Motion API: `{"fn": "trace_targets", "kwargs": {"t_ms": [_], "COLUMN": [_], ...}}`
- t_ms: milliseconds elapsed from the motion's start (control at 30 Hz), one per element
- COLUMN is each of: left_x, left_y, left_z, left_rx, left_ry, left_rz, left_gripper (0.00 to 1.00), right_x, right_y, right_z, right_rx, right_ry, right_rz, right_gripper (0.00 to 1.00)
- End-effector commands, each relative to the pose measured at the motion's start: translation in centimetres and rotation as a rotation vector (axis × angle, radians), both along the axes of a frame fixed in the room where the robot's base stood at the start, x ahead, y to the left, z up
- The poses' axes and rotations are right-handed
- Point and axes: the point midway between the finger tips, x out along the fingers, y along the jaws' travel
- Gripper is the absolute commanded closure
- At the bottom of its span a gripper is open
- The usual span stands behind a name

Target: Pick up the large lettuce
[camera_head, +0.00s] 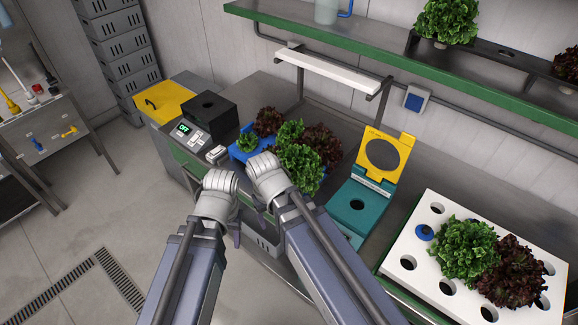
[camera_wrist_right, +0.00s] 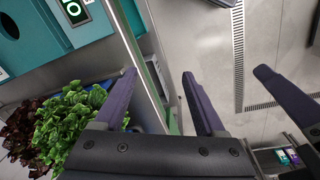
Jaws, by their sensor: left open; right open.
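Several lettuces sit in and around a blue tray (camera_head: 240,154) on the bench. The biggest green one (camera_head: 298,168) is at its front right, partly behind my right arm. A green lettuce also shows at the lower left of the right wrist view (camera_wrist_right: 72,128). Another large green lettuce (camera_head: 466,250) stands on the white board at the right. My left gripper (camera_head: 236,230) is open, low in front of the bench edge, mostly hidden by its wrist. My right gripper (camera_wrist_right: 159,76) is open and empty, its fingers beside the bench edge, apart from the lettuce.
A white board (camera_head: 436,290) with round holes holds a green and a dark red lettuce. A teal box with a yellow lid (camera_head: 376,158) stands right of the blue tray. A black scale (camera_head: 208,116) is left. A green-edged shelf (camera_head: 400,56) runs above.

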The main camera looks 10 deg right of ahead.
Motion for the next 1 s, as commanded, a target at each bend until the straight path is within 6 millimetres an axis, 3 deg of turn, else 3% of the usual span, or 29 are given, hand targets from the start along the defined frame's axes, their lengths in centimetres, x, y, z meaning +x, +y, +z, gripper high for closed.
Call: {"fn": "trace_targets", "kwargs": {"t_ms": [33, 100, 200, 300, 467, 667, 1000], "left_x": [0.0, 0.0, 0.0, 0.0, 0.0, 0.0, 0.0], "left_y": [0.0, 0.0, 0.0, 0.0, 0.0, 0.0, 0.0], "left_z": [0.3, 0.4, 0.6, 0.7, 0.8, 0.5, -1.9], "left_rx": [0.0, 0.0, 0.0, 0.0, 0.0, 0.0, 0.0], "left_ry": [0.0, 0.0, 0.0, 0.0, 0.0, 0.0, 0.0], "left_rz": [0.0, 0.0, 0.0, 0.0, 0.0, 0.0, 0.001], "left_gripper": [0.5, 0.5, 0.5, 0.5, 0.5, 0.5, 0.5], "right_x": [3.7, 7.9, 12.5, 15.3, 17.5, 18.3, 19.2], "right_y": [-1.4, -3.6, -6.9, -9.4, -11.6, -11.4, -11.5], "right_z": [0.3, 0.7, 1.3, 1.8, 2.2, 2.1, -0.3], "right_rx": [0.019, 0.045, 0.073, 0.092, 0.104, 0.106, 0.105], "right_ry": [-0.048, -0.128, -0.224, -0.291, -0.347, -0.366, -0.364], "right_rz": [-0.062, -0.143, -0.24, -0.306, -0.356, -0.357, -0.356], "right_gripper": [0.21, 0.13, 0.02, 0.0, 0.0, 0.0, 0.0]}}
